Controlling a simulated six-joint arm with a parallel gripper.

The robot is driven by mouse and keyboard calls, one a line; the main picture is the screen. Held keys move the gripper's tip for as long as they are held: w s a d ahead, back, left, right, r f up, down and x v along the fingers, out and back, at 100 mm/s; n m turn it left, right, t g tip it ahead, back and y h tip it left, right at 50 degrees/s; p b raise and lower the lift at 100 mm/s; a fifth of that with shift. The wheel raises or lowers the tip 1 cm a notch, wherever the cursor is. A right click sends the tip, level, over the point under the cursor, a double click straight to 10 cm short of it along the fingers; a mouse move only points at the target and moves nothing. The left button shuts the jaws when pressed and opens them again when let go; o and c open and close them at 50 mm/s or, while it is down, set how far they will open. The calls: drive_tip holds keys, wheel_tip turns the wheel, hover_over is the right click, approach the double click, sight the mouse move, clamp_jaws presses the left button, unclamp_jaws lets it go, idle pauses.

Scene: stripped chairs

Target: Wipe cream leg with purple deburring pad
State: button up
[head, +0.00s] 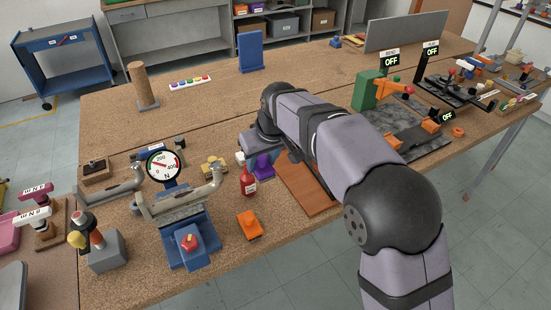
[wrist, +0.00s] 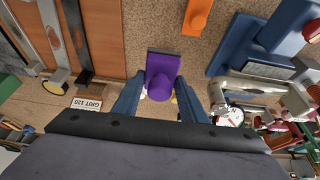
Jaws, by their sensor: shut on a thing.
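The purple deburring pad (wrist: 162,62), a flat block with a round knob, is between the two blue fingers of my gripper (wrist: 161,84) in the wrist view. My gripper is shut on its knob. In the head view the purple pad (head: 263,165) shows just below my wrist, left of the brown board. A greyish-cream curved bar (head: 180,204), apparently the cream leg, lies across a blue vise (head: 190,248) left of my gripper. It also shows at the right of the wrist view (wrist: 252,90). The pad is apart from it.
A force gauge (head: 163,165) rises behind the vise. A brown board (head: 308,190) lies right of the purple pad. The bench's back left is mostly clear.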

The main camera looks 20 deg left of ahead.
drive_tip(key=s+a+r+p, duration=0.3)
drive_tip(key=a+r+p, duration=0.9)
drive_tip(key=p, duration=0.5)
drive_tip(key=shift+s+r, duration=0.3)
drive_tip(key=shift+r, duration=0.05)
drive_tip(key=shift+f, duration=0.1)
